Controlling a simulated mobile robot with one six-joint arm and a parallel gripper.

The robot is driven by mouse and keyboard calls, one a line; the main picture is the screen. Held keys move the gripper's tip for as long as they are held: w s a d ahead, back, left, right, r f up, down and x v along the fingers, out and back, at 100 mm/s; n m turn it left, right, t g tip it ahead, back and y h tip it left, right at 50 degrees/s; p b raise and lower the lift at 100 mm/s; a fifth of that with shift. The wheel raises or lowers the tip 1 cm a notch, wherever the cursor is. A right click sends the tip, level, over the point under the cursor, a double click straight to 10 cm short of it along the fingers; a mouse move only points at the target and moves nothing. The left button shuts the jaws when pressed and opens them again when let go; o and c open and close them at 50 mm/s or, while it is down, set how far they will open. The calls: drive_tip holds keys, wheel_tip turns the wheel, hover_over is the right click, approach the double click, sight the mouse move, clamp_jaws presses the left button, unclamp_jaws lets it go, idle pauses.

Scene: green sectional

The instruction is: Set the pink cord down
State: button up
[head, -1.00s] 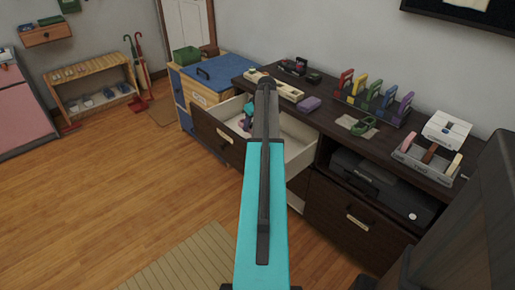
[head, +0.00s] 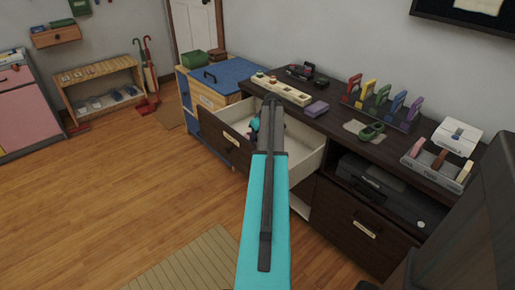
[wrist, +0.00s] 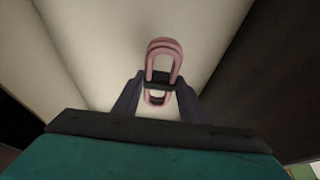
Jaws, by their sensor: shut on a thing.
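The pink cord (wrist: 163,43) is a folded loop with a dark band around its middle. My gripper (wrist: 158,82) is shut on it at the band, with a dark finger on each side. Behind the cord in the wrist view is a pale surface, which looks like the inside of the open drawer. In the head view my gripper (head: 251,134) is small and partly hidden by my arm, at the left part of the open drawer (head: 305,160). The cord cannot be made out clearly there, and I cannot tell whether it touches the drawer floor.
The drawer stands out from a dark dresser (head: 335,100). On its top are a cream block tray (head: 283,90), a purple block (head: 317,109), a rack of colored pieces (head: 380,112) and a grey divided tray (head: 435,172). A blue-topped cabinet (head: 222,80) stands left.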

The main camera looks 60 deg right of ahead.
drive_tip(key=shift+f, duration=0.65)
drive_tip(key=shift+f, duration=0.1)
drive_tip(key=shift+f, duration=1.75)
drive_tip(key=shift+f, duration=0.15)
drive_tip(key=o, duration=1.2)
drive_tip(key=shift+c, duration=0.2)
drive_tip(key=v, duration=1.2)
